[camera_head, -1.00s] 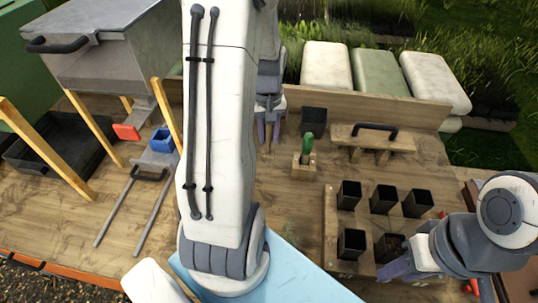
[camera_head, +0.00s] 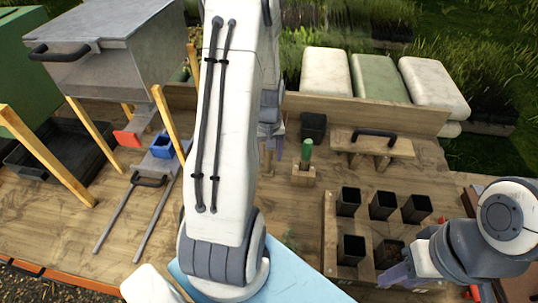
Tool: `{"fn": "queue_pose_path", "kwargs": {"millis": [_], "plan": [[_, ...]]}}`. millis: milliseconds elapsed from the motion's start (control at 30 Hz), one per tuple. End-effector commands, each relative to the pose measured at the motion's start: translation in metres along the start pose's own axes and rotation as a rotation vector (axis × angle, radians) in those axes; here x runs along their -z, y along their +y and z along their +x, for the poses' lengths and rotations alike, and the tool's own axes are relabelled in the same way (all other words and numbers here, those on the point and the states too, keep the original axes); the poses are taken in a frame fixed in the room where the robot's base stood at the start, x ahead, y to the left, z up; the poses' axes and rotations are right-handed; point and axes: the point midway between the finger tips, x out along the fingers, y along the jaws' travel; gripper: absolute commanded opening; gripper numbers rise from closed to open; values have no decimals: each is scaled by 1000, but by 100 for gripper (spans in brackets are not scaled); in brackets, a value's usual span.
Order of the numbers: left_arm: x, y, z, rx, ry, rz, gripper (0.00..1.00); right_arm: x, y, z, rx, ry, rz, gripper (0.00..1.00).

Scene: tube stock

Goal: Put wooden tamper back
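A wooden board with a black handle (camera_head: 372,142) stands on short pegs at the back right. I cannot tell whether it is the tamper. My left gripper (camera_head: 267,152) is beyond my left forearm, mostly hidden. A small tan wooden piece (camera_head: 267,162) shows by its fingers, left of the green-handled tool. Whether the fingers grip it I cannot tell. My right gripper (camera_head: 396,268) is low at the right, beside a soil-filled black pot (camera_head: 388,252). Its fingers are partly hidden, so their opening is unclear.
A green-handled tool (camera_head: 306,153) stands in a wooden block (camera_head: 304,175). Several square black pots (camera_head: 382,204) stand on a wooden tray (camera_head: 329,225). A grey hopper (camera_head: 125,48) and a blue scoop (camera_head: 164,145) are at left. A low wooden back wall (camera_head: 350,106) edges the bench.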

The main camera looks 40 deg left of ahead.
Motion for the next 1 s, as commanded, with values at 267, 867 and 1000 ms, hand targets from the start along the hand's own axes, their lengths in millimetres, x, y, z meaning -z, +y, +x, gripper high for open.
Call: {"fn": "queue_pose_path", "kwargs": {"millis": [267,867,1000], "plan": [[0,0,-2,0,0,0,63,0,0,-1,0,0,0,38],[1,0,-103,-2,4,0,63,0,0,5,0,0,0,38],[1,0,-118,-1,2,0,63,0,0,6,0,0,0,38]]}}
